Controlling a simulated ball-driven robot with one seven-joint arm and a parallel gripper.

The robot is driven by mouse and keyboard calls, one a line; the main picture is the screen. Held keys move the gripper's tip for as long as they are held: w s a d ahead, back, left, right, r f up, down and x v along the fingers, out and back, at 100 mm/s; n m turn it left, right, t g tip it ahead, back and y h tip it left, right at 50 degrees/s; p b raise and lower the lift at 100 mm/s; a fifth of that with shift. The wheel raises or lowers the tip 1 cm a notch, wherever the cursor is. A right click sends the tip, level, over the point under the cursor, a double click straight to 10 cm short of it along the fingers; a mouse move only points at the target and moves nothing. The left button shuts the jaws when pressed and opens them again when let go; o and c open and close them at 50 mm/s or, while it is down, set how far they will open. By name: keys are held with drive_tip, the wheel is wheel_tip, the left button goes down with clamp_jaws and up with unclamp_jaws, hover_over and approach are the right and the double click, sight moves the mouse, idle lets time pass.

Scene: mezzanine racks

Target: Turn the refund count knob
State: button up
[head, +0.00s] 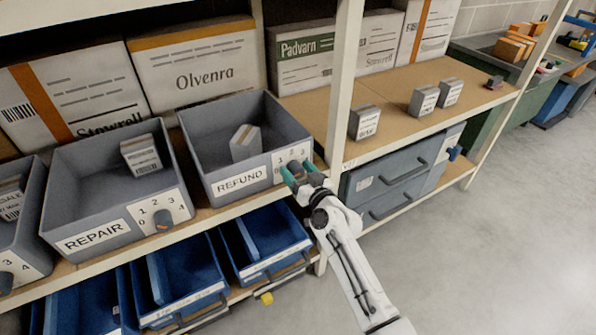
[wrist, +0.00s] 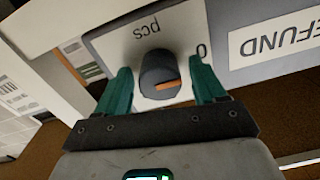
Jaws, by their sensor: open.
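The refund bin (head: 205,165) is a grey tray on the shelf with a REFUND label (head: 241,181) and a white number plate (head: 293,154) on its front. The refund count knob (wrist: 160,72) is dark and round with an orange pointer stripe, on the plate marked "pcs" and "0", which appears upside down in the wrist view. My gripper (head: 300,174) is at the plate and hides most of the knob in the head view. In the wrist view my gripper (wrist: 161,74) is open, with one teal finger on each side of the knob. Whether the fingers touch it I cannot tell.
The REPAIR bin (head: 90,205) with its own knob (head: 163,219) stands to the left. A rack post (head: 341,95) rises just right of the refund bin. Blue bins (head: 262,262) sit below, and grey drawers (head: 385,190) to the right. The floor at right is clear.

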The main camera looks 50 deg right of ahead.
drive_tip(key=shift+c, duration=0.5)
drive_tip(key=c, duration=1)
drive_tip(key=shift+o, duration=0.2)
drive_tip(key=shift+m, duration=0.3)
drive_tip(key=m, duration=0.3)
drive_tip(key=shift+s+d+f+m, duration=0.1)
drive_tip(key=shift+m, duration=2.6)
drive_tip(key=o, duration=1.1)
drive_tip(key=shift+c, duration=0.2)
